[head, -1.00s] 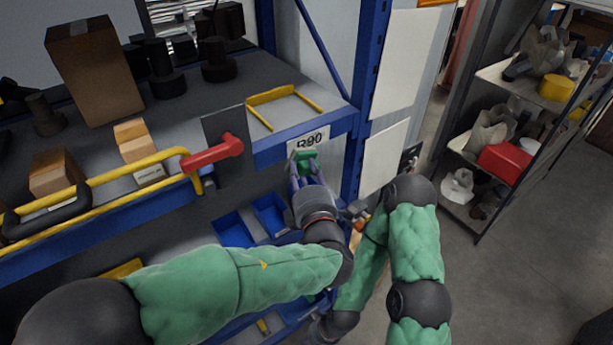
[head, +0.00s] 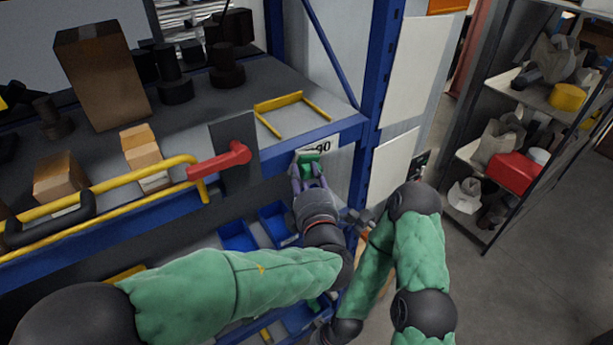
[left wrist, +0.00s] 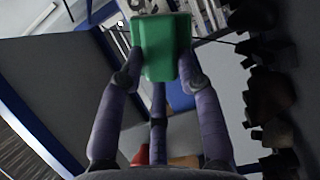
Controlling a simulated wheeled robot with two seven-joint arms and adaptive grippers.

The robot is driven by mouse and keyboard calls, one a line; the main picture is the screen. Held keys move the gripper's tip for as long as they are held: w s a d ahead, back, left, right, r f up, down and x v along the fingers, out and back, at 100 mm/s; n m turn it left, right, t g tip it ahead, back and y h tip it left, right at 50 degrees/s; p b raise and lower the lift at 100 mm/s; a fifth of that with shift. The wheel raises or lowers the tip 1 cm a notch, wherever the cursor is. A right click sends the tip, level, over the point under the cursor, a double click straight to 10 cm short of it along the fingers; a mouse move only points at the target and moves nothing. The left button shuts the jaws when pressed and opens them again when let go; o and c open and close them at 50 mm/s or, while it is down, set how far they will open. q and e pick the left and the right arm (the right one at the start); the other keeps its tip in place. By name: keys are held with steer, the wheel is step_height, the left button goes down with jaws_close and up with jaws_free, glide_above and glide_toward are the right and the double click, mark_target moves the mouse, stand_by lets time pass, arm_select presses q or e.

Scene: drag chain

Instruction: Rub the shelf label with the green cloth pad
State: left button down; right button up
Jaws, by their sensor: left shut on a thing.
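My left gripper (head: 306,180) is shut on the green cloth pad (head: 308,164) at the shelf's blue front beam. In the left wrist view the pad (left wrist: 161,47) sits between the fingers of the gripper (left wrist: 158,72). The white shelf label (head: 327,144) is on the beam near the blue upright, with dark print. The pad overlaps the label's lower left part in the head view and hides some of its print. Whether the pad touches the label I cannot tell. My right arm is in the head view at the lower right, but its gripper is not clearly visible.
A red handle (head: 220,161) on a dark plate and a yellow rail (head: 110,184) stick out left of the label. A blue upright (head: 376,100) stands to the right. Blue bins (head: 238,236) sit below. Boxes (head: 100,75) stand on the shelf.

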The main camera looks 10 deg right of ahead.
arm_select(q)
steer(key=shift+w+a, duration=0.15)
steer(key=shift+w, duration=0.25)
